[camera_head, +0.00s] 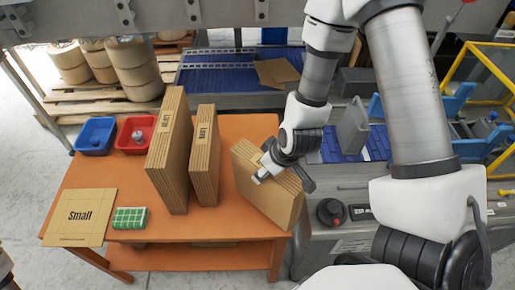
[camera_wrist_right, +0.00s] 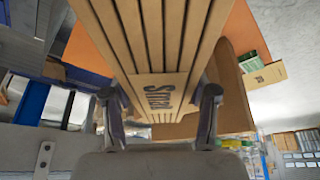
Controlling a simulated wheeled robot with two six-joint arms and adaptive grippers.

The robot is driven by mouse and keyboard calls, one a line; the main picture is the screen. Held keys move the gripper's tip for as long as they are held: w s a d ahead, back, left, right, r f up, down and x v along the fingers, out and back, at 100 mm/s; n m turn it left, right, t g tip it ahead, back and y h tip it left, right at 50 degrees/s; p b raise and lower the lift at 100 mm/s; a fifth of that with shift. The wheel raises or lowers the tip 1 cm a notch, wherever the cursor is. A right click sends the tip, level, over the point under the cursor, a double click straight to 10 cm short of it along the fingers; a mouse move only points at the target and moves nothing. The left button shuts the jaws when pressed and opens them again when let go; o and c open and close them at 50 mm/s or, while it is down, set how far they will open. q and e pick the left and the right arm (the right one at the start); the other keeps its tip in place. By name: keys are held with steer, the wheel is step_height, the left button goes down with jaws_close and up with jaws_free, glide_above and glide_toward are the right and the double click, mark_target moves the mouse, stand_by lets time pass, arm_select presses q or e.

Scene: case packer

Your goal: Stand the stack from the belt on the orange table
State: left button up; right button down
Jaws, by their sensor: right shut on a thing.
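My right gripper (camera_head: 268,172) is shut on a stack of flat brown cardboard (camera_head: 268,203) at the right edge of the orange table (camera_head: 103,172). The stack leans to one side in the head view; I cannot tell whether its lower edge touches the tabletop. In the right wrist view the stack (camera_wrist_right: 163,40) sits between both fingers (camera_wrist_right: 162,112), its ridged layers facing the camera and a printed label reading "Small" near the fingertips.
Two cardboard stacks, a taller (camera_head: 170,155) and a shorter (camera_head: 204,155), stand upright left of the held one. A red bin (camera_head: 134,148), a blue bin (camera_head: 95,150), a "Small" sheet (camera_head: 80,231) and a green-white box (camera_head: 130,217) occupy the left. Behind is a blue belt (camera_head: 215,76) with loose cardboard.

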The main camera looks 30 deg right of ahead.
arm_select(q)
steer(key=shift+w+f, duration=0.1)
steer(key=shift+f, duration=0.65)
arm_select(e)
steer(key=w+d+f, duration=0.2)
steer(key=w+d, duration=0.1)
steer(key=w, duration=0.3)
steer(key=w+d+f, duration=0.2)
steer(key=w+d, duration=0.1)
steer(key=w, duration=0.4)
steer(key=shift+f, duration=0.4)
arm_select(q)
steer(key=shift+f, duration=0.1)
arm_select(e)
steer(key=shift+w+f, duration=0.1)
steer(key=shift+c, duration=1.6)
jaws_free()
